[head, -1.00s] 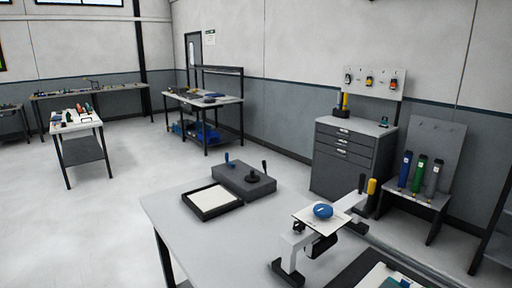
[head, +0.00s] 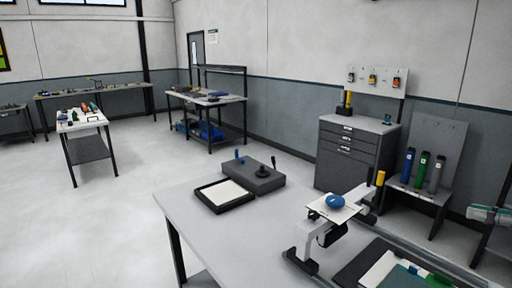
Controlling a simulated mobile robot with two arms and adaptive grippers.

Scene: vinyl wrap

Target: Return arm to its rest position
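What looks like my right gripper (head: 478,213), pale with teal parts, shows in the head view at the right edge. It is small and cut off by the picture border, and I cannot make out whether its fingers are apart. It is over the floor side beyond the bench, clear of the fixture. No held thing can be seen at it. My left gripper is not in view. A white fixture (head: 300,257) stands on the near bench, bearing a white sheet with a rounded blue object (head: 336,202) on top.
The near bench (head: 190,215) carries a black-rimmed tray (head: 203,193) and a grey block (head: 262,183) with knobs. A dark mat with sheets (head: 380,268) lies at the lower right. A drawer cabinet (head: 335,170) and a rack with bottles (head: 422,170) stand behind.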

